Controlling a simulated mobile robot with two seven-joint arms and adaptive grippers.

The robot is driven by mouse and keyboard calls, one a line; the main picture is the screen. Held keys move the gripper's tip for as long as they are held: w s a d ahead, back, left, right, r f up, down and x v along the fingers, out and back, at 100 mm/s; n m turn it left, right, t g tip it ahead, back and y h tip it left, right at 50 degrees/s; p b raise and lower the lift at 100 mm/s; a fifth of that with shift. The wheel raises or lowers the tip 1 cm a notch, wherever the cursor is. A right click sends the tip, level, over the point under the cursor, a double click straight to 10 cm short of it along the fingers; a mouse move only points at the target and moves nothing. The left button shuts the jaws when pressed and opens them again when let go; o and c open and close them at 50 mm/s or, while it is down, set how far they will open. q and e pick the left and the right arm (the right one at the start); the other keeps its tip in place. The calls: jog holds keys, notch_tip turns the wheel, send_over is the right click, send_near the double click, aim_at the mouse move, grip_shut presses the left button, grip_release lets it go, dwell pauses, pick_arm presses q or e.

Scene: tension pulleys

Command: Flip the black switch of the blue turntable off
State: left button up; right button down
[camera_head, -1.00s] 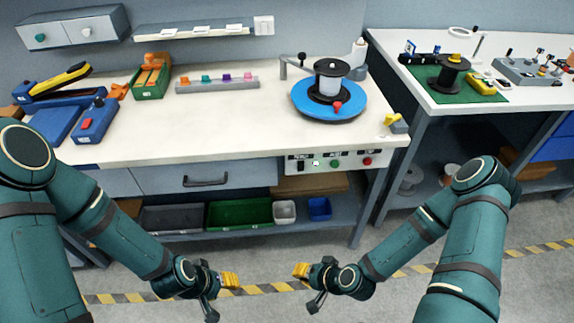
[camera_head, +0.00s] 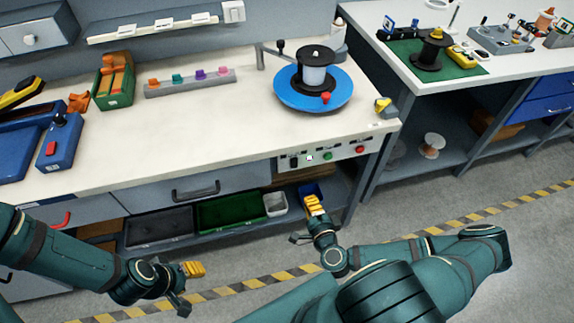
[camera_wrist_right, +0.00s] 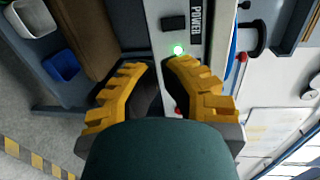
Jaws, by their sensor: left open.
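The blue turntable (camera_head: 284,97) carries a spool and stands at the right end of the white workbench. Its control panel (camera_head: 343,153) is on the bench's front face, with a black switch (camera_head: 292,161), a lit indicator (camera_head: 310,157), a green button (camera_head: 327,155) and a red button (camera_head: 360,149). In the right wrist view the black switch (camera_wrist_right: 174,22) sits beside the word POWER, and the indicator (camera_wrist_right: 179,50) glows. My right gripper (camera_head: 312,201) is open and empty, in front of and below the panel. My left gripper (camera_head: 197,269) is open and empty, low in front of the bench.
Bins, including a green one (camera_head: 230,212) and a blue one (camera_head: 309,191), sit on the shelf below. A drawer handle (camera_head: 196,192) juts from the bench front. A second bench (camera_head: 470,85) stands at the right. The floor in front is clear.

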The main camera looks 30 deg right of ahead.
aim_at(297, 167)
jog(key=shift+d+r+h, duration=0.15)
jog(key=shift+d+h, duration=0.1)
jog(key=shift+h, duration=0.05)
jog(key=b+x, duration=0.1)
jog(key=x, duration=1.3)
jog(key=shift+a, duration=0.1)
